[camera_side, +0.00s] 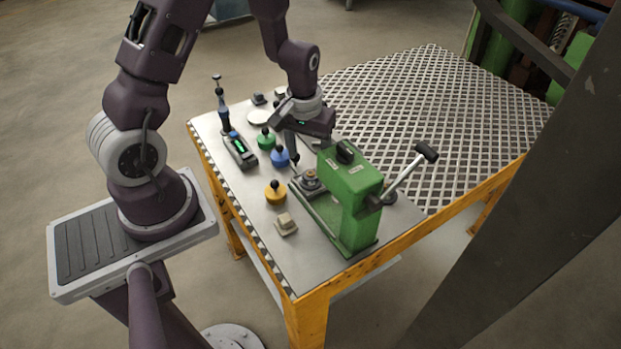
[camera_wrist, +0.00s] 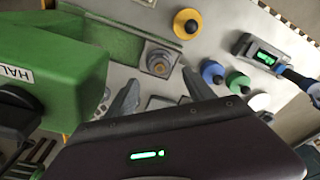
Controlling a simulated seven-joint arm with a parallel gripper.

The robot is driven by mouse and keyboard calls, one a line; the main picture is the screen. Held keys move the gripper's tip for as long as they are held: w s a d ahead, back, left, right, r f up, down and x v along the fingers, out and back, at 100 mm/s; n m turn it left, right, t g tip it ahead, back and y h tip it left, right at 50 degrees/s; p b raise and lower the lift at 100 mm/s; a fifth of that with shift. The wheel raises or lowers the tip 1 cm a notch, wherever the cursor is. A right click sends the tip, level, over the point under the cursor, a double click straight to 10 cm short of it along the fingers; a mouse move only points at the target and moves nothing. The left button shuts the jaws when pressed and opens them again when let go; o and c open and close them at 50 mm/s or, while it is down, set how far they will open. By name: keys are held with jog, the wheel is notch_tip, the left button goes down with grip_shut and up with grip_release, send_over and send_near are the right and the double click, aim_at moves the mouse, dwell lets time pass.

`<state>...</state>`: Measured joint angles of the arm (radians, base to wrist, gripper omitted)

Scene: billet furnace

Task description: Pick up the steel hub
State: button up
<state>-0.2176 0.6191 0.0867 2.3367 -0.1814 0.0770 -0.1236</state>
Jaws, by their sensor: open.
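The steel hub (camera_side: 311,178) appears to be the grey round piece with a bronze-coloured centre on the base of the green press (camera_side: 352,205). In the wrist view the hub (camera_wrist: 160,61) lies just beyond my fingertips, roughly in line with the gap between them. My gripper (camera_side: 302,162) points down behind the press and close to the hub in the side view. Its two fingers stand apart and empty in the wrist view (camera_wrist: 163,88). The gripper does not appear to touch the hub. The press body hides part of the finger area in the side view.
The press handle (camera_side: 405,175) sticks out to the right. Yellow (camera_side: 275,192), blue (camera_side: 280,156) and green (camera_side: 266,139) knobbed pieces stand left of the press. A handheld device (camera_side: 240,150) and a small beige block (camera_side: 286,224) lie on the table. The mesh tabletop (camera_side: 420,110) is clear.

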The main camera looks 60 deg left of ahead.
aim_at(311, 173)
jog(key=f, duration=0.7)
jog(key=shift+w+a, duration=0.25)
jog(key=shift+w, duration=0.15)
grip_shut()
